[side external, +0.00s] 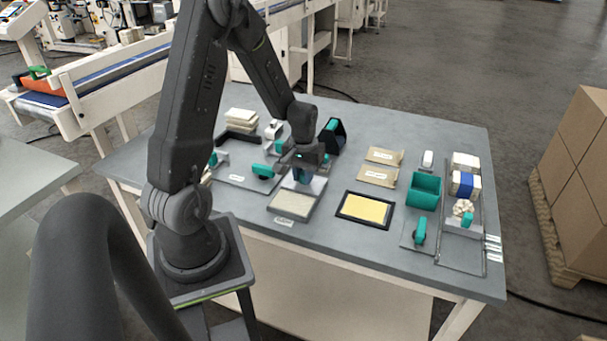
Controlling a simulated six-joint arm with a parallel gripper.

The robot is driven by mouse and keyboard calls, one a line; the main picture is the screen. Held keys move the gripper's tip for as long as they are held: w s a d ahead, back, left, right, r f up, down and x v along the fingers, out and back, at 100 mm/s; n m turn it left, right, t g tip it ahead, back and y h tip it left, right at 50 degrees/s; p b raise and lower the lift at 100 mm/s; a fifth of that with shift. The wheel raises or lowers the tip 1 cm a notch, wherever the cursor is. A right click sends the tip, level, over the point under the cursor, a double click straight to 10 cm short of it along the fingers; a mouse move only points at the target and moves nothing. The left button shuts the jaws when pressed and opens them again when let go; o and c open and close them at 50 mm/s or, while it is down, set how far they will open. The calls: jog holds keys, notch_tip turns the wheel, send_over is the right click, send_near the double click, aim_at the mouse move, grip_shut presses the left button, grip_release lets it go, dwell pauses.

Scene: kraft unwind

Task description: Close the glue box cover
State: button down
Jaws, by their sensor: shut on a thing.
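The glue box (291,205) is a shallow grey tray with a pale surface inside, near the front edge of the table, with a small label in front of it. Its cover (313,185) appears as a light grey panel raised at the back of the box, so the pale inside shows. My gripper (302,178) is above the back of the box, with its fingers down at the cover and shut on it. The fingers hide part of the cover, and its exact tilt is hard to tell.
A black-framed yellow pad (366,210) lies just right of the box. Farther right are kraft packets (378,176), a teal bin (424,190) and a rack with rolls (465,185). Teal-handled tools (262,171) lie left of the gripper. A dark teal dispenser (331,135) stands behind.

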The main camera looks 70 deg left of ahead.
aim_at(291, 204)
jog(key=s+d, duration=0.5)
jog(key=shift+s+d, duration=0.35)
jog(key=c, duration=1)
grip_release()
jog(key=shift+r, duration=0.1)
notch_tip(291, 204, up, 14)
jog(key=shift+f, duration=0.2)
